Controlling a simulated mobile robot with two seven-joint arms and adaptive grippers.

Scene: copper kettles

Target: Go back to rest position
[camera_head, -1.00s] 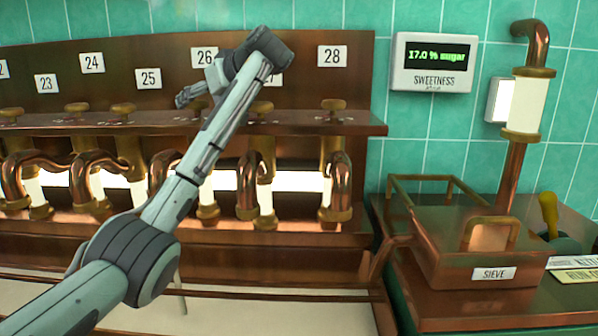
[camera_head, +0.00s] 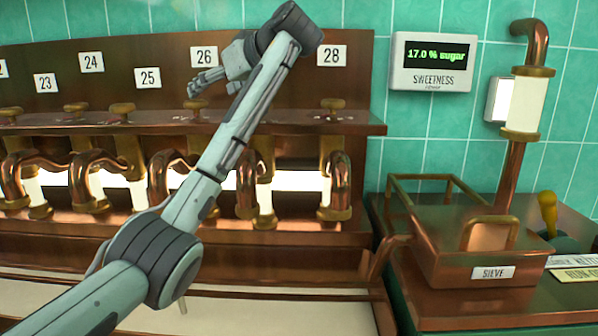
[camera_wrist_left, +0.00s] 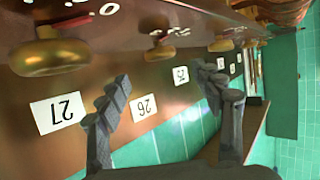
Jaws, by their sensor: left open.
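My left arm reaches up from the lower left in the head view. My left gripper (camera_head: 203,86) is at the upper middle, in front of the copper back panel (camera_head: 130,60), near plate 26 (camera_head: 204,57) and above the valve shelf. In the left wrist view the two fingers of the left gripper (camera_wrist_left: 165,105) are spread apart with nothing between them. Plate 27 (camera_wrist_left: 58,112) and plate 26 show there upside down, with brass valve knobs (camera_wrist_left: 47,55) close by. Plate 27 is hidden behind my arm in the head view. My right gripper is not in view.
A shelf (camera_head: 300,124) with brass knobs and copper pipes runs along the left. At right stand the copper sieve box (camera_head: 450,262), a copper pipe column (camera_head: 513,175) and a display reading 17.0 % sugar (camera_head: 433,62). A yellow-handled item (camera_head: 547,212) is at far right.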

